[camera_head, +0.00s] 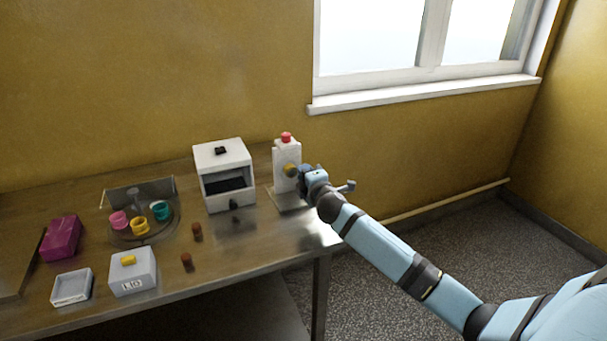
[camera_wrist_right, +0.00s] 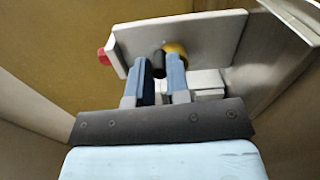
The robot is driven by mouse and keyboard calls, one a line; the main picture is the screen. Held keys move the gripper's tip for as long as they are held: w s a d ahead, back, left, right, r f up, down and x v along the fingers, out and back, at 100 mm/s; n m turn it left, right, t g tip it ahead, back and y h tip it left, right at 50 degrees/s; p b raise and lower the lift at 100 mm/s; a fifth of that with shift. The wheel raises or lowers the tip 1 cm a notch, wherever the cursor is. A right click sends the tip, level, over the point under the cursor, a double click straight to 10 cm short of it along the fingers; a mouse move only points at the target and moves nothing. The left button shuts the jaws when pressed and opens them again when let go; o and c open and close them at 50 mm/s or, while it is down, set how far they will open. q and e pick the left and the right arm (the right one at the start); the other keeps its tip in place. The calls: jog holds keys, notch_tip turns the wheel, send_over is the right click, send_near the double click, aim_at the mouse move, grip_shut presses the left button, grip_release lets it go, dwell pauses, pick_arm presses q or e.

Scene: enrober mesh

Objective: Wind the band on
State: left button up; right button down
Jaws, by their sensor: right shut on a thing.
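A white upright unit (camera_head: 283,153) with a red knob (camera_head: 286,136) on top stands on a flat plate at the table's right end. A yellow hub (camera_head: 289,168) is on its face, and it also shows in the right wrist view (camera_wrist_right: 177,50). My right gripper (camera_head: 303,172) is at this hub, shut on a small dark handle (camera_wrist_right: 158,62) beside it. A white box-shaped machine (camera_head: 223,151) with a dark opening stands left of the unit. I cannot make out a separate band. My left gripper is not in view.
A round tray (camera_head: 119,236) with pink, yellow and teal cups stands at left. Near it are a magenta box (camera_head: 61,238), a white tray (camera_head: 57,298), a labelled white box (camera_head: 133,283) and two brown cylinders (camera_head: 197,231). Floor lies beyond the table's right edge.

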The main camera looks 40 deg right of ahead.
jog(key=m, duration=0.2)
jog(key=f+m, duration=0.1)
jog(key=m, duration=0.2)
jog(key=shift+d+f+m, duration=0.15)
jog(key=shift+d+m, duration=0.05)
jog(key=shift+m, duration=0.1)
dwell(0.4)
jog(key=c, duration=1.1)
grip_release()
jog(key=shift+s, duration=0.1)
jog(key=v, duration=1.3)
jog(key=shift+a, duration=0.1)
jog(key=shift+s, duration=0.3)
